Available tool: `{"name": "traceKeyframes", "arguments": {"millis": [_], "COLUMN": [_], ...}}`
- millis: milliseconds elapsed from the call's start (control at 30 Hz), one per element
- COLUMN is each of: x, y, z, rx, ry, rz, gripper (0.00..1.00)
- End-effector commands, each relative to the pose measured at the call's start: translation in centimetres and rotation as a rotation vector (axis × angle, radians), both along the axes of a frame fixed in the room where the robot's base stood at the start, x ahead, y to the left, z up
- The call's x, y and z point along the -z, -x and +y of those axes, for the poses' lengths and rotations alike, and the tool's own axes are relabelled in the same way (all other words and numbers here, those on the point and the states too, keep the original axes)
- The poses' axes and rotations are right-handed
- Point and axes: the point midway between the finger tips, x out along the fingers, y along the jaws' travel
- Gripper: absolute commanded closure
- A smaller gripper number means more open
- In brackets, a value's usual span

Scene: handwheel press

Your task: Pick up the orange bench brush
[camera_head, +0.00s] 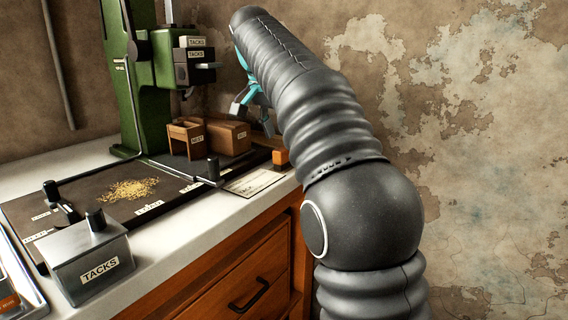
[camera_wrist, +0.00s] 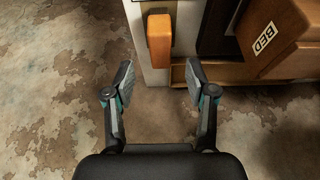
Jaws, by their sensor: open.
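The orange bench brush (camera_head: 281,156) sits at the back right corner of the pale benchtop, partly hidden behind my arm. In the wrist view the brush (camera_wrist: 159,38) shows as an upright orange block, ahead of the gap between my fingers. My gripper (camera_wrist: 159,78) is open and empty, one finger to each side of the brush's line. In the head view my gripper (camera_head: 252,110) hangs above the back of the bench, apart from the brush, largely hidden by my arm.
A green press (camera_head: 150,75), a wooden box (camera_head: 229,137) and a small wooden stand (camera_head: 186,137) are at the back. A grey TACKS box (camera_head: 92,262) stands in front.

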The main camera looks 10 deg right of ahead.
Motion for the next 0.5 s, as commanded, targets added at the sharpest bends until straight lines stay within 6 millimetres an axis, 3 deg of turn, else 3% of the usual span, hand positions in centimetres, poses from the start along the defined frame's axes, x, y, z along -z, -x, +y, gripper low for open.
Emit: {"name": "traceKeyframes", "arguments": {"millis": [167,500], "x": [0.7,4.9], "y": [-0.1,-0.9], "z": [-0.2,-1.1], "rx": [0.000,0.000], "ry": [-0.001,0.000], "rz": [-0.001,0.001], "gripper": [0.44,0.44]}}
